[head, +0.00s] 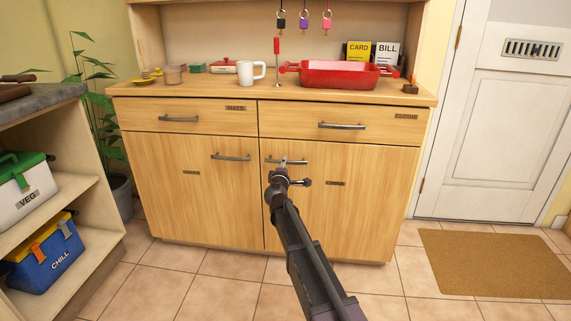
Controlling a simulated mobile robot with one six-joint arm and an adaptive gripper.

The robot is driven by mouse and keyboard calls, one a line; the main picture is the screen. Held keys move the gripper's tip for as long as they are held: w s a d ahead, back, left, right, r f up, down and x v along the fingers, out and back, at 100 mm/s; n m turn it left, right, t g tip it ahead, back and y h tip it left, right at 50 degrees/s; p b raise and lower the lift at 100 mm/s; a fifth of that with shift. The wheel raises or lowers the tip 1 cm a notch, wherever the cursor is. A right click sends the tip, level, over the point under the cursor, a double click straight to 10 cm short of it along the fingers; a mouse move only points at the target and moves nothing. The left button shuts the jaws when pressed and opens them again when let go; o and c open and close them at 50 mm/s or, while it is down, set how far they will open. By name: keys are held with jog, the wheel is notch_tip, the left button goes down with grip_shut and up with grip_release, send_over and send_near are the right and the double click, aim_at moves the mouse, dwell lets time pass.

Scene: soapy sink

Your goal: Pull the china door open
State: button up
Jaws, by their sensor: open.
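A wooden sideboard has two shut lower doors side by side. The left door (190,205) has a dark bar handle (230,156) near its top right. The right door (345,215) has a similar handle (299,162) near its top left. Each door bears a small label, the left one (191,172) and the right one (335,183); both are too small to read, so I cannot tell which is the china door. My open gripper (284,162) is at the right door's handle and overlaps its middle. I cannot tell whether they touch.
Two shut drawers (340,110) sit above the doors. A red tray (340,76) and a white mug (251,73) stand on top. An open shelf (75,235) with boxes is at left. The tiled floor before the doors is clear; a brown mat (495,264) lies right.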

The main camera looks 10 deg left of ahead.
jog(key=shift+w, duration=1.4)
grip_shut()
